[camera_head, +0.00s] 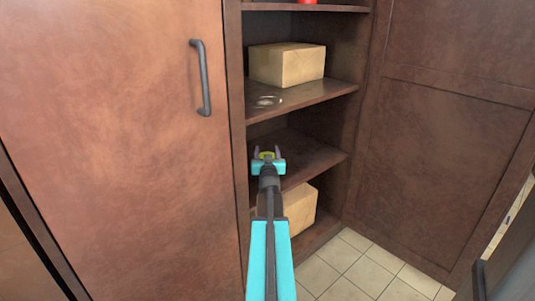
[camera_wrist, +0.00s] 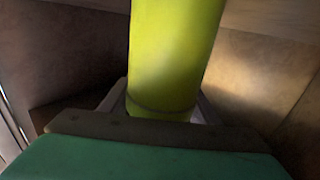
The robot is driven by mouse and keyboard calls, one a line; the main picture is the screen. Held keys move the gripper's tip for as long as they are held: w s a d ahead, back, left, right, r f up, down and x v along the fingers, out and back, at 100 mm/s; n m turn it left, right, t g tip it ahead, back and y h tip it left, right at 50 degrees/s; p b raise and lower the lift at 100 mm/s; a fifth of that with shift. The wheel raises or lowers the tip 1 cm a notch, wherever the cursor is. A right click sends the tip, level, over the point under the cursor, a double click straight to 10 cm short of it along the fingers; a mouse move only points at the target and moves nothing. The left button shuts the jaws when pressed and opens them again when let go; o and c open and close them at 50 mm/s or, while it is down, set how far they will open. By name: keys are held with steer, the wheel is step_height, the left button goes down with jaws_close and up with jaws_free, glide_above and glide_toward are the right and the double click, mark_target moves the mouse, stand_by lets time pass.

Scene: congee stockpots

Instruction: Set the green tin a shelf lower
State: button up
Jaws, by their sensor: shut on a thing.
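My gripper (camera_head: 268,154) is shut on the green tin (camera_wrist: 172,60), whose yellow-green side fills the middle of the wrist view. In the head view only a small bit of the tin (camera_head: 266,155) shows between the fingers. My gripper is at the opening of the cupboard, over the left part of the lower middle shelf (camera_head: 318,158). I cannot tell whether the tin touches that shelf. The upper middle shelf (camera_head: 318,92) is above my gripper.
A cardboard box (camera_head: 287,64) and a pale ring-shaped mark or thing (camera_head: 267,101) are on the upper middle shelf. Another box (camera_head: 301,208) stands at the bottom, partly behind my arm. A red thing (camera_head: 307,2) is on the top shelf.

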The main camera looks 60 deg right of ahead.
steer(key=shift+f, duration=0.15)
steer(key=o, duration=1.7)
steer(key=shift+c, duration=0.2)
steer(key=p+v, duration=0.7)
steer(key=v, duration=0.4)
steer(key=shift+s+a+r, duration=0.2)
steer(key=shift+s+a, duration=0.05)
steer(key=shift+a, duration=0.1)
steer(key=shift+a+f, duration=0.1)
